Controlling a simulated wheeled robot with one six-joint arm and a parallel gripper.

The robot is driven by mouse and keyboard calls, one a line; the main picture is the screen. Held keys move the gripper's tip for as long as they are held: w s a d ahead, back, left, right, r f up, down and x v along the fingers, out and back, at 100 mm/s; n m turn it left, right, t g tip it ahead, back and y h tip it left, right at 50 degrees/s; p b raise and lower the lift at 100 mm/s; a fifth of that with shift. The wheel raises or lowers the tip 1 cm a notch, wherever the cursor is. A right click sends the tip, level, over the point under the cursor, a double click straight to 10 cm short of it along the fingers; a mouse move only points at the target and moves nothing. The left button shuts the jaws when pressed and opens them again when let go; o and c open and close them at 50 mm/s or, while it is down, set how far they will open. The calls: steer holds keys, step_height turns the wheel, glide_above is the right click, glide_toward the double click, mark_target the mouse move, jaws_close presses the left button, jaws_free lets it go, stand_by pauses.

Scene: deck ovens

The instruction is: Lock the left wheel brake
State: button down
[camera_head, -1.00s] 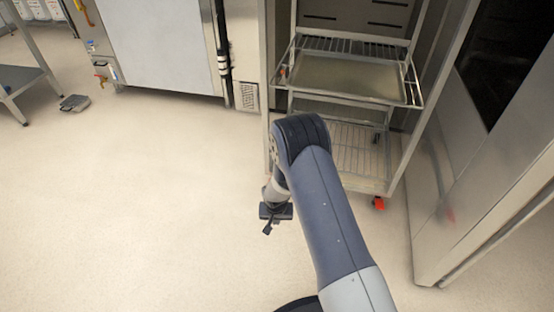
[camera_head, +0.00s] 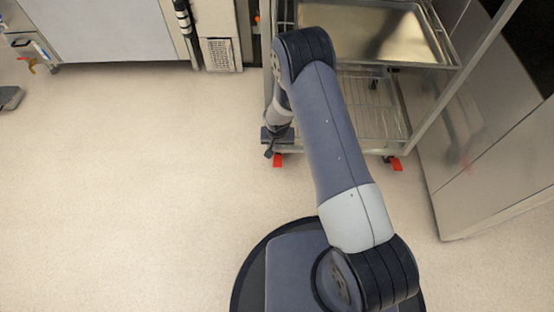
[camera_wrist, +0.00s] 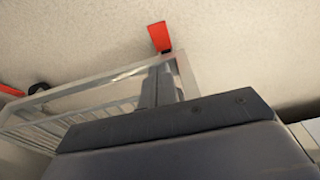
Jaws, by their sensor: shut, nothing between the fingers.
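The left wheel brake is a small red pedal (camera_head: 277,160) at the near left foot of the metal rack trolley (camera_head: 372,140). My gripper (camera_head: 269,152) is shut and empty, pointing down just beside and above this pedal in the head view. The wrist view shows the shut fingers (camera_wrist: 164,78) over the trolley's corner, with the red pedal (camera_wrist: 160,37) beyond their tips. I cannot tell whether they touch it. A second red pedal, the right brake (camera_head: 396,164), is at the near right foot. My arm covers part of the trolley.
A metal tray (camera_head: 370,32) sits on the trolley above a wire shelf. A steel door or panel (camera_head: 480,130) stands close on the right. A steel oven front (camera_head: 110,30) is at the back left. The floor (camera_head: 130,180) to the left is clear.

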steer(key=b, duration=0.5)
glide_toward(277, 165)
steer(key=f, duration=0.1)
steer(key=w+f, duration=0.1)
steer(key=f, duration=0.3)
steer(key=shift+w+d, duration=0.15)
steer(key=shift+w, duration=0.2)
steer(key=shift+s+f, duration=0.25)
steer(key=shift+f, duration=0.45)
